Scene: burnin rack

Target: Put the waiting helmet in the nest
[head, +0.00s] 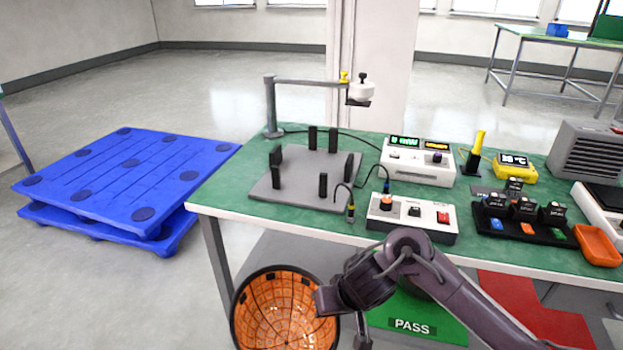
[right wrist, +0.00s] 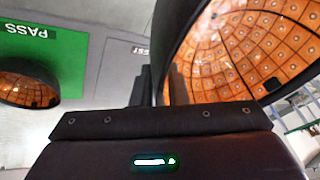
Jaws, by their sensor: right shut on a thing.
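The helmet (head: 285,315) is a dark shell with an orange, dotted, panelled inside. It is tilted with its hollow facing the head camera, in front of the table's near left edge. My right gripper (head: 326,300) is shut on its rim. The helmet (right wrist: 235,50) also fills the upper right of the right wrist view. The nest (head: 305,188) is a grey plate with several upright black posts on the green table. It stands empty, beyond and above the held helmet. My left gripper is not in view.
A post with an arm (head: 310,81) overhangs the nest. A control box (head: 412,217) and a cable stand right of it. Below the table, a second helmet (right wrist: 28,85) is on the green PASS area (head: 412,325). Blue pallets (head: 120,180) lie left.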

